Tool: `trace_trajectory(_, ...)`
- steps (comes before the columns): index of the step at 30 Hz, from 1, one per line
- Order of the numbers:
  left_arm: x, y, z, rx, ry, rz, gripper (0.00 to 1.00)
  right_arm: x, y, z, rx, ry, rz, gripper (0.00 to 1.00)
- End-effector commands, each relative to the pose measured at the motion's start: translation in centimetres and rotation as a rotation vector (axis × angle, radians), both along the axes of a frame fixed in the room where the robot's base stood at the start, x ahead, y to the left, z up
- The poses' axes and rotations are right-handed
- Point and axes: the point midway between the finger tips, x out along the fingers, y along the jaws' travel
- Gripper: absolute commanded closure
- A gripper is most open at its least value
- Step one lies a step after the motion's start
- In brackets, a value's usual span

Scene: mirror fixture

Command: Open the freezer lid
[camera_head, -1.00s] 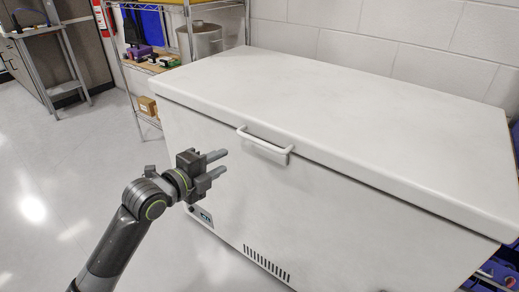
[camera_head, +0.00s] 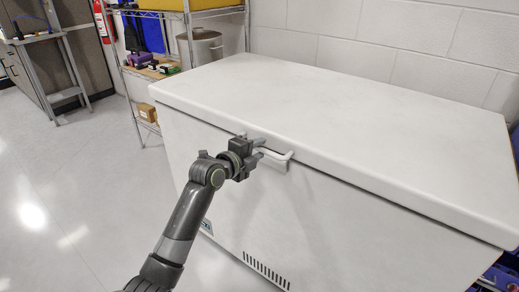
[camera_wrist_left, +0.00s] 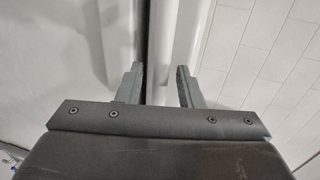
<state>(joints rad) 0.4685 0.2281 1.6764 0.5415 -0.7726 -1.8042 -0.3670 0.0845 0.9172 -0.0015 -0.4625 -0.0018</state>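The white chest freezer (camera_head: 300,215) stands with its lid (camera_head: 330,100) down and closed. A white bar handle (camera_head: 281,157) sits on the front edge of the lid. My left gripper (camera_head: 262,148) is at the handle's left part in the head view and hides some of it. In the left wrist view, the two fingers of the left gripper (camera_wrist_left: 160,74) are spread apart, with a white surface beyond and between them. I cannot tell whether the fingers touch the handle. My right gripper is not in view.
A wire shelf (camera_head: 150,70) with boxes and a metal pot (camera_head: 202,46) stands left of the freezer. A white block wall (camera_head: 400,40) is behind it. Blue items (camera_head: 500,275) sit at the right edge. The floor (camera_head: 80,200) at left is clear.

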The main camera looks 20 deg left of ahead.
Motion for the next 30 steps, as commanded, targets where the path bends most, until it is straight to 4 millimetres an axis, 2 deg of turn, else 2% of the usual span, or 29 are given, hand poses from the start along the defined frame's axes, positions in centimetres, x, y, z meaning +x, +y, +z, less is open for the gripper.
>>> trace_trajectory(5, 0.88, -0.35, -0.2, -0.001, 0.001, 0.0, 0.67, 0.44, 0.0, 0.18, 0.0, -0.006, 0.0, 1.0)
trace_trajectory(14, 0.97, -0.39, -0.22, 0.0, 0.0, 0.0, 0.67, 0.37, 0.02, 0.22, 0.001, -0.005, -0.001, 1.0)
trace_trajectory(21, 0.96, -0.38, -0.23, -0.001, 0.001, 0.0, 0.98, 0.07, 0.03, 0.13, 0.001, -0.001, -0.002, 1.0)
trace_trajectory(30, 0.95, -0.36, -0.19, -0.001, 0.001, 0.0, 1.0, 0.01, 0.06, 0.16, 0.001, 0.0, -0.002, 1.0)
